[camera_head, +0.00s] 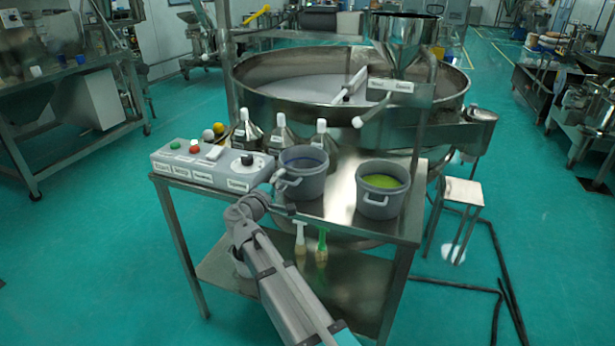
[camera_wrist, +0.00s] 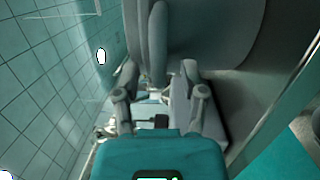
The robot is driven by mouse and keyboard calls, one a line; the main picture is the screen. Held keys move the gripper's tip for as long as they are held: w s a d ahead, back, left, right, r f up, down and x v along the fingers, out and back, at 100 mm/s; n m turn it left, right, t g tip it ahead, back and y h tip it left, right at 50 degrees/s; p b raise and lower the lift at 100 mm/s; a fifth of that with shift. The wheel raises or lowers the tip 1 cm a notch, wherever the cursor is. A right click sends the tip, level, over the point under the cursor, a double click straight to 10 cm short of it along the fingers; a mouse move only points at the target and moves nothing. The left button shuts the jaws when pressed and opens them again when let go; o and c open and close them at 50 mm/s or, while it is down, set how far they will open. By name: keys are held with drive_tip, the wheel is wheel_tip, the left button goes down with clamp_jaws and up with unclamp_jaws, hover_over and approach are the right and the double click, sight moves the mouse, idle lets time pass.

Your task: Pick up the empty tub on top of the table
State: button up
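Two grey tubs with white handles stand on the steel table (camera_head: 338,205). The left tub (camera_head: 303,186) has a dark bluish inside with no heap of contents visible. The right tub (camera_head: 380,204) holds yellow-green material. My gripper (camera_head: 284,204) is at the near-left side of the left tub, close below its handle (camera_head: 289,182). In the wrist view, my gripper (camera_wrist: 157,82) has its two fingers spread apart. The tub's grey wall (camera_wrist: 215,35) fills the upper right, and the handle (camera_wrist: 157,45) lies ahead of the gap between the fingers. Whether a finger touches it is unclear.
A control box (camera_head: 212,165) with buttons sits on the table's left, close to the left tub. Several steel bottles (camera_head: 282,137) stand behind that tub. The large round sieve (camera_head: 300,108) is beyond the table.

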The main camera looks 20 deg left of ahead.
clamp_jaws()
drive_tip(key=shift+r, duration=0.25)
